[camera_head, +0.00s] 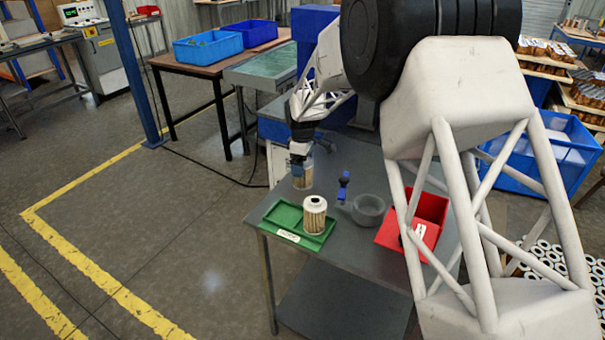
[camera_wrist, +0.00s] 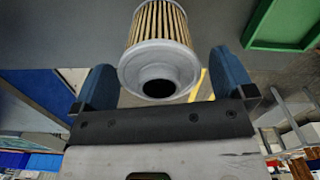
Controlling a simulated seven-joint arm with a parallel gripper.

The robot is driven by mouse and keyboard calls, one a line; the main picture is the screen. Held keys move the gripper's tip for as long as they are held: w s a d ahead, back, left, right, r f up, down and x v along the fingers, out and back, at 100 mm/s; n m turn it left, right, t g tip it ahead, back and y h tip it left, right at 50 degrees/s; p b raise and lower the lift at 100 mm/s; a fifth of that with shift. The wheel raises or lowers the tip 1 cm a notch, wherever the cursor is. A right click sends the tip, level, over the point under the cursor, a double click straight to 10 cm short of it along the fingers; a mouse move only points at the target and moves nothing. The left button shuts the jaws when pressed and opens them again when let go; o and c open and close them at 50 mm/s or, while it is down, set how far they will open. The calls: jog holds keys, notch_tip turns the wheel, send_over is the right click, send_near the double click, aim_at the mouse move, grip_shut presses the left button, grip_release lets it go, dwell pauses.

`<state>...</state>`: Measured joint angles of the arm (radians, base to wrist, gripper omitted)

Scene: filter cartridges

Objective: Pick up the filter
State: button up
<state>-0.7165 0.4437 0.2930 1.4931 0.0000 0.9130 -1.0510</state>
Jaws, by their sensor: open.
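One filter (camera_head: 303,180) with tan pleats stands upright at the back left of the grey table, under my gripper (camera_head: 299,160). In the wrist view that filter (camera_wrist: 160,62) shows its grey end cap with a dark round hole, between the two blue fingers of my gripper (camera_wrist: 162,72). The fingers are open, with a visible gap on the right side; contact on the left cannot be told. A second pleated filter (camera_head: 314,217) with a pale cap stands upright in the green tray (camera_head: 278,215). The tray's edge also shows in the wrist view (camera_wrist: 282,47).
A grey ring-shaped bowl (camera_head: 368,210) and a small blue object (camera_head: 343,187) are on the table right of the tray. A red bin (camera_head: 430,207) with a white label stands further right, partly behind my arm. The table's front edge is close to the tray.

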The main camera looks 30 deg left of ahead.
jog(key=shift+f, duration=0.95)
jog(key=c, duration=0.9)
jog(key=shift+r, duration=0.1)
jog(key=shift+r, duration=4.95)
jog(key=w+d+m, duration=0.2)
jog(key=d+m, duration=0.1)
jog(key=d, duration=1.6)
jog(key=s+d, duration=0.6)
jog(key=shift+f+n, duration=0.25)
jog(key=shift+n, duration=0.15)
